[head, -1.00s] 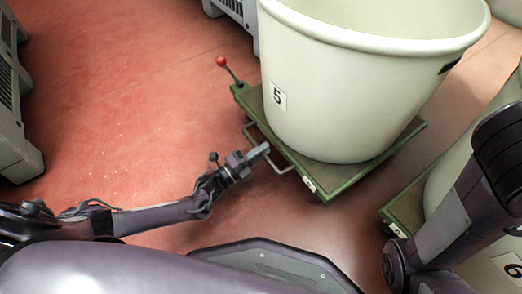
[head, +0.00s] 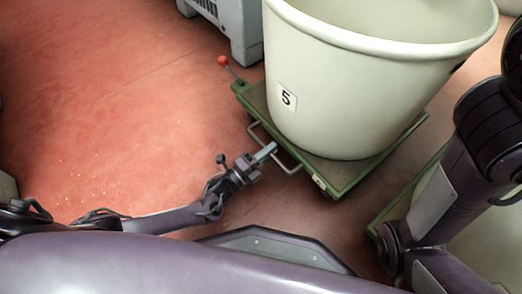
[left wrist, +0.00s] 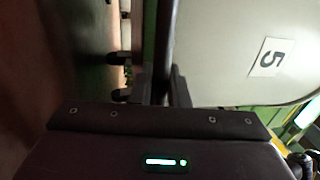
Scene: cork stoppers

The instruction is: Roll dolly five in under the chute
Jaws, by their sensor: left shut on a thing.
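Dolly five is a green flat dolly (head: 340,187) carrying a big cream tub (head: 350,95) with a "5" label. The tub with its label also shows in the left wrist view (left wrist: 225,50). A pale bar handle (head: 287,166) sticks out of the dolly's near side, and a red-knobbed lever (head: 223,61) stands at its far left corner. My left gripper (head: 270,149) is shut on the handle, at the dolly's near edge. My right arm shows at the right, but its gripper is out of view. No chute can be made out.
A grey machine (head: 236,25) stands behind the dolly, at the top. Another green dolly (head: 378,222) is close by on the right, partly behind my right arm. The red floor (head: 110,110) to the left is open.

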